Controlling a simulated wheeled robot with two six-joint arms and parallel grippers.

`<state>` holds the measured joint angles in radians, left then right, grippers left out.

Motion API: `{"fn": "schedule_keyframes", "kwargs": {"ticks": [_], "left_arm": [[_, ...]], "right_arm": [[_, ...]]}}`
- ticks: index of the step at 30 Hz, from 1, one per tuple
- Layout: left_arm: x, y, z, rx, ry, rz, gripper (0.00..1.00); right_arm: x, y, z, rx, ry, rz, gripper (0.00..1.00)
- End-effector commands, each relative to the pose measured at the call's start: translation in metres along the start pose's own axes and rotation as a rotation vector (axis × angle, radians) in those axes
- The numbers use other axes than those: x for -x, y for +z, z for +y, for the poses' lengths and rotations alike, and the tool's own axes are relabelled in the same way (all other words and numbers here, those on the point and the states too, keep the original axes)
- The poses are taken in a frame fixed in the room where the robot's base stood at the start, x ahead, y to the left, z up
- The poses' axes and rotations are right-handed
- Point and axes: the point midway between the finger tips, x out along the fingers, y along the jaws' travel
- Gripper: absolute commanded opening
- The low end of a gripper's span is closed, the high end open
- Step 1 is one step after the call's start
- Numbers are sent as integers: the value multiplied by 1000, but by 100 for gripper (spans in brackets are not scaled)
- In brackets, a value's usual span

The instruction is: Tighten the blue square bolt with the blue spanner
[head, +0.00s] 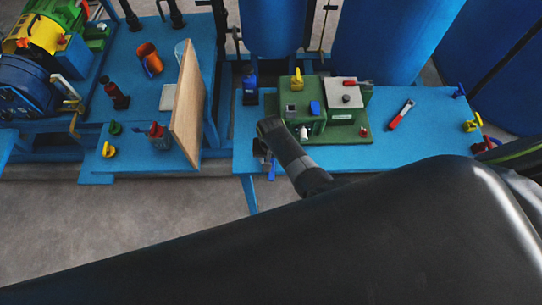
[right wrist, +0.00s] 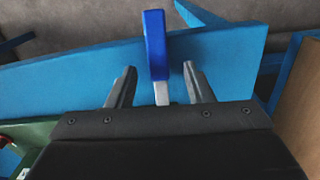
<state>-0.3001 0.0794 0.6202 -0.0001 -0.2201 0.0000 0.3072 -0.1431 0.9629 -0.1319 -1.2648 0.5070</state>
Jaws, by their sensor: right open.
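My right gripper (right wrist: 160,85) is open, with one finger on each side of a blue-handled tool, which looks like the blue spanner (right wrist: 155,45). Its blue handle points away and its metal shank runs back between the fingers, with a gap on both sides. In the head view my right gripper (head: 262,157) is at the left front edge of the blue table, partly hidden by its own wrist. A small blue square piece (head: 315,107), apparently the blue square bolt, sits on the green block (head: 312,125). My left gripper is not in view.
A red-handled tool (head: 401,115) lies on the blue table (head: 430,140), right of the green block. Another red-handled piece (head: 357,83) lies on the block's right part. A wooden board (head: 188,105) stands upright to the left. Blue tanks (head: 385,40) stand behind.

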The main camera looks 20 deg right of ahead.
Motion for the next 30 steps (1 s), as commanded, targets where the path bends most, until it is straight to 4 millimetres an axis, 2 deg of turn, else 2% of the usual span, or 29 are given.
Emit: {"fn": "schedule_keyframes", "kwargs": {"ticks": [4, 8, 30], "left_arm": [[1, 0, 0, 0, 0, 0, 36], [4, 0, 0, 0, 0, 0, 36], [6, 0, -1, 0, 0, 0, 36]], "right_arm": [[5, 0, 0, 0, -1, 1, 47], [19, -1, -1, 0, -2, 3, 47], [143, -1, -1, 0, -3, 4, 47]]}}
